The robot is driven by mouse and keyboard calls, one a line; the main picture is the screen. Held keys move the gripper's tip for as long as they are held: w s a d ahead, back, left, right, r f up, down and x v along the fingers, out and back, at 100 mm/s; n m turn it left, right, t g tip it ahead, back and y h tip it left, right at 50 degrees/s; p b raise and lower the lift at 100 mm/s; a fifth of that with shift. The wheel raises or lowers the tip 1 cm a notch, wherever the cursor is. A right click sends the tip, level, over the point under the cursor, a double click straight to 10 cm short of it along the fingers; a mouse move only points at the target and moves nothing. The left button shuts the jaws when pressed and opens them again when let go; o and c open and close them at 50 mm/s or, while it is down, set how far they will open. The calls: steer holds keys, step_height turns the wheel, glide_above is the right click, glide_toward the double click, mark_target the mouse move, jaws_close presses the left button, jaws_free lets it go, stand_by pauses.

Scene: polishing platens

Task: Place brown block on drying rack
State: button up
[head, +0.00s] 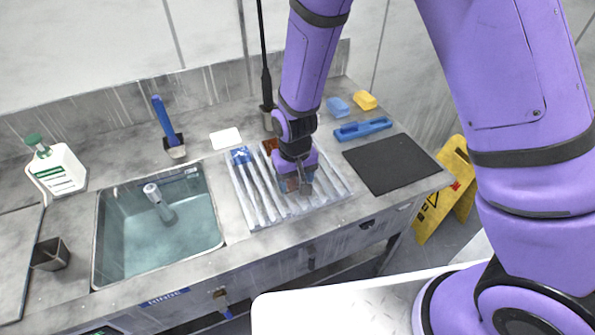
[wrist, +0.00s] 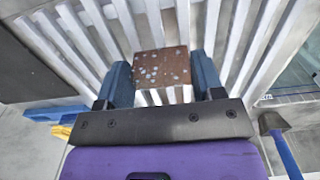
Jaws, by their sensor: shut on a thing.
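The brown block (wrist: 162,67) is a flat square piece with pale specks on its face, between the two blue fingers in the wrist view. My gripper (wrist: 163,80) is shut on it. In the head view my gripper (head: 297,187) points down over the middle of the drying rack (head: 258,205), a tray of pale parallel slats beside the sink. The slats also show behind the block in the wrist view (wrist: 100,35). The block is mostly hidden by the gripper in the head view. I cannot tell whether it touches the slats.
A water-filled sink (head: 150,245) lies left of the rack. A dark mat (head: 392,163), a blue tool (head: 362,128), a blue block (head: 337,107) and a yellow block (head: 365,100) lie to the right. A reddish-brown patch (head: 269,146) shows at the rack's back, partly hidden.

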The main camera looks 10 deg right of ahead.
mark_target(295, 180)
steer(key=shift+f, duration=0.15)
steer(key=o, duration=1)
steer(key=shift+c, duration=0.2)
steer(key=d+r+t, duration=0.1)
steer(key=d+r, duration=0.2)
steer(key=r, duration=0.7)
steer(key=d+r, duration=0.3)
steer(key=r, duration=0.8)
steer(key=s+d+r+m+t, duration=0.3)
steer(key=s+d+r+t, duration=0.1)
steer(key=s+d+r, duration=1.2)
steer(key=shift+s+d+r, duration=0.3)
steer(key=shift+s+d, duration=0.85)
steer(key=shift+d, duration=0.05)
